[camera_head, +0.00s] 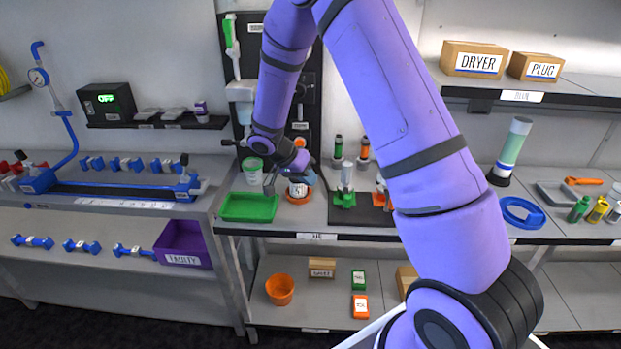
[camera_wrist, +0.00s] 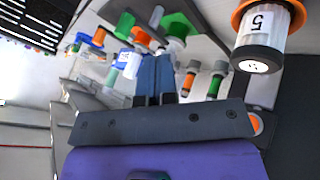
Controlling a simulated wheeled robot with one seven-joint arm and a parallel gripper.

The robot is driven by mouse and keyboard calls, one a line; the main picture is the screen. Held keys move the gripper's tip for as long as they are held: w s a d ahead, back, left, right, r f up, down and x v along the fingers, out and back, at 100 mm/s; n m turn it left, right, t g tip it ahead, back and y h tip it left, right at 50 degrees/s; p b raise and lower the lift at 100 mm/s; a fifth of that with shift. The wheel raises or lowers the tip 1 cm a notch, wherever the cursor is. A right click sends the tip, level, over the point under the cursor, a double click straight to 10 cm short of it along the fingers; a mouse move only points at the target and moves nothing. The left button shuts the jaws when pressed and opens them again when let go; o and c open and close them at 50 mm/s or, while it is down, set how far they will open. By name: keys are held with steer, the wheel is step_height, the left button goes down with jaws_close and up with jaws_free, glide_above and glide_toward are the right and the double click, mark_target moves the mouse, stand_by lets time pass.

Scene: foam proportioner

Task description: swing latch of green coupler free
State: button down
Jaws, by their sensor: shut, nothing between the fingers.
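A green-based fitting (camera_head: 344,199) with a pale upright post stands on the black mat on the middle bench, beside an orange-based one. What appears to be the same green fitting shows at the top of the wrist view (camera_wrist: 178,26). I cannot tell for sure whether it is the green coupler, and no latch can be made out. My gripper (camera_head: 303,168) is left of that fitting, above the bench near a jar labelled 5. In the wrist view its dark blue fingers (camera_wrist: 155,75) are together and empty, apart from the fittings.
The jar labelled 5 (camera_wrist: 262,38) sits in an orange ring close to my gripper. Two small bottles with green (camera_head: 338,147) and orange (camera_head: 364,150) bands stand behind the mat. A green tray (camera_head: 249,207) lies to the left. My arm hides part of the mat.

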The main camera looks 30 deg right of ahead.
steer(key=x, duration=0.2)
steer(key=s+x, duration=0.1)
steer(key=x, duration=0.5)
steer(key=shift+s+d+r, duration=0.3)
steer(key=shift+s+r, duration=0.05)
steer(key=shift+r, duration=0.05)
steer(key=shift+s+d, duration=0.5)
steer(key=shift+s, duration=0.25)
